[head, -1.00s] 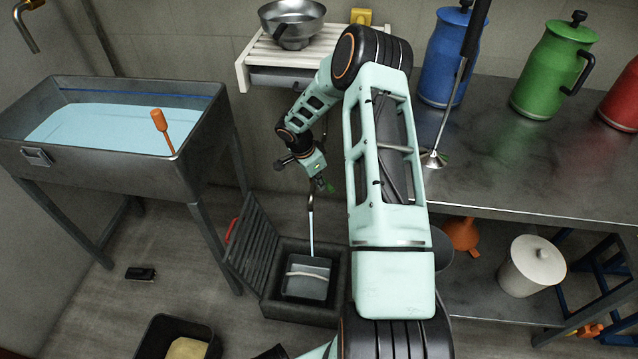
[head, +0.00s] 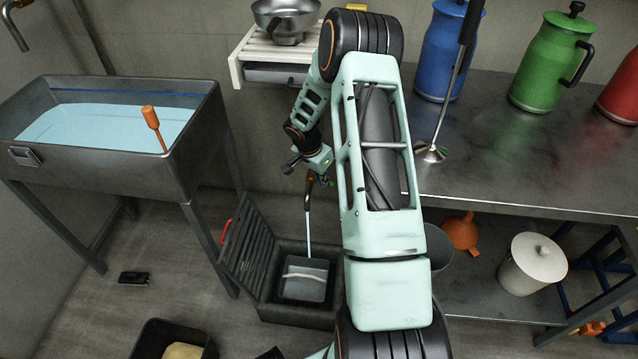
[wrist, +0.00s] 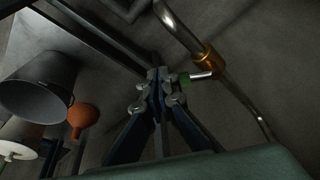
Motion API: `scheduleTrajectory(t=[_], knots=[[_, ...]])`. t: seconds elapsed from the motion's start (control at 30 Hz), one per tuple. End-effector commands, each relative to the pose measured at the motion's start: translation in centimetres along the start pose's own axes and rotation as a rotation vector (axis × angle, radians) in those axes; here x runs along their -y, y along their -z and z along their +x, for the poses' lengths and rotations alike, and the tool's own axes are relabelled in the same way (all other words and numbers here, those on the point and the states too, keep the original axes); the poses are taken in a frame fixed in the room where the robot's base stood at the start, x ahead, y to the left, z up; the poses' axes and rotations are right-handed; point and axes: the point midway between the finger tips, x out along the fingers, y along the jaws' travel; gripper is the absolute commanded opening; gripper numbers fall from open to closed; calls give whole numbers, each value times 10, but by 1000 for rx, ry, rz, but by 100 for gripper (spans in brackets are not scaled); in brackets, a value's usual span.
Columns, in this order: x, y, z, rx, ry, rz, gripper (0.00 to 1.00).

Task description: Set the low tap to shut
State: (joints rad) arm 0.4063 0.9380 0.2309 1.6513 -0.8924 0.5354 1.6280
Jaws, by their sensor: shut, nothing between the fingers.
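The low tap (head: 308,190) is a bent pipe at the wall. A thin stream of water (head: 309,235) runs from it down into a grey tub (head: 304,290). In the wrist view the tap has a brass body (wrist: 207,62) and a short metal lever with a green end (wrist: 185,79). My gripper (wrist: 160,76) is shut and empty, with its fingertips just left of the green end. I cannot tell whether they touch it. In the head view my gripper (head: 323,172) is beside the tap, small and partly hidden among the arm parts.
The tub sits in a dark floor box with a raised slatted lid (head: 240,250). A sink of blue water (head: 110,125) stands left. A steel bench (head: 510,165) stands right. A dark bucket (wrist: 38,88) and orange funnel (wrist: 82,117) are left in the wrist view.

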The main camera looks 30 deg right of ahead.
Motion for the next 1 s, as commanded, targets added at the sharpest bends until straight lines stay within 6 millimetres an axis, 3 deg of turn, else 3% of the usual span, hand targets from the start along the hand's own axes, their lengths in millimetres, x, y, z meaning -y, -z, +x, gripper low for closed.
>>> scheduleTrajectory(t=[0.57,1.0], knots=[[-7,34,9,-1,133,-425,0],[-5,42,13,-1,133,-435,0]])
